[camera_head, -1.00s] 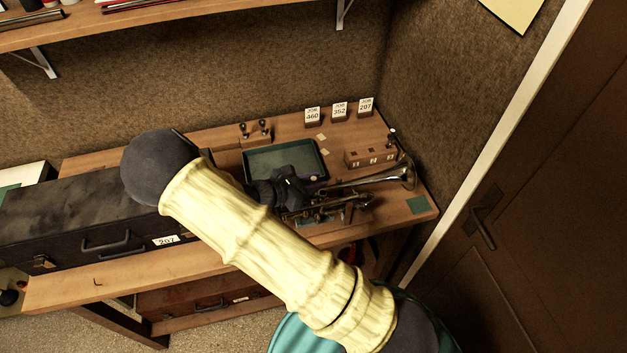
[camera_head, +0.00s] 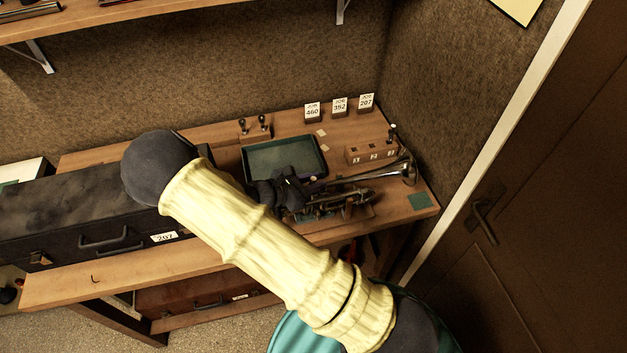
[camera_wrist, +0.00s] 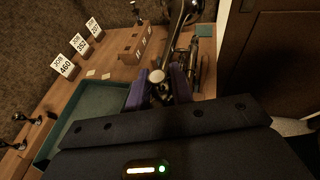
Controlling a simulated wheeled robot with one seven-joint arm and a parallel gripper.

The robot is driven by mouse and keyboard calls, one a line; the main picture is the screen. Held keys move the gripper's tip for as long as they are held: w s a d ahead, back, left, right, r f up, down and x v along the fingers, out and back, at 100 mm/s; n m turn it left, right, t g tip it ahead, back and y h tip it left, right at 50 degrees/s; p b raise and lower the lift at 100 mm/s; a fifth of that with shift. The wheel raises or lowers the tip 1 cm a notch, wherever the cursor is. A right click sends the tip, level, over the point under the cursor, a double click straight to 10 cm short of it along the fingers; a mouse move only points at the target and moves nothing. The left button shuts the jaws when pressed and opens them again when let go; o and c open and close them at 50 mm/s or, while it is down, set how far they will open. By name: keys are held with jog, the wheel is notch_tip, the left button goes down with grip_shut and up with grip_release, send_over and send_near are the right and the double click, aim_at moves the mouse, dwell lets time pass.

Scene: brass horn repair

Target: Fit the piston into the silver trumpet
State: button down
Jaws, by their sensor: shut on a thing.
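The silver trumpet (camera_head: 396,168) lies on the right part of the bench, bell to the right. In the wrist view its tubing (camera_wrist: 188,45) runs just beyond my fingers. My gripper (camera_head: 290,192) is at the trumpet's left end, seen partly behind my arm. In the wrist view my gripper (camera_wrist: 160,88) is shut on a piston, whose pale round cap (camera_wrist: 157,76) shows between the dark purple fingers. The piston's lower part is hidden, so I cannot tell whether it is inside a valve casing.
A green-lined tray (camera_head: 284,158) lies behind my gripper. A numbered wooden block (camera_head: 370,155) stands behind the trumpet. A small stand (camera_head: 255,138) holds two dark-knobbed pieces. Job cards (camera_head: 340,106) line the back. A dark case (camera_head: 75,215) fills the left side.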

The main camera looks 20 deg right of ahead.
jog(key=c, duration=1.1)
grip_release()
jog(key=shift+c, duration=0.2)
notch_tip(320, 180, up, 10)
jog(key=p, duration=0.8)
jog(key=shift+f, duration=0.1)
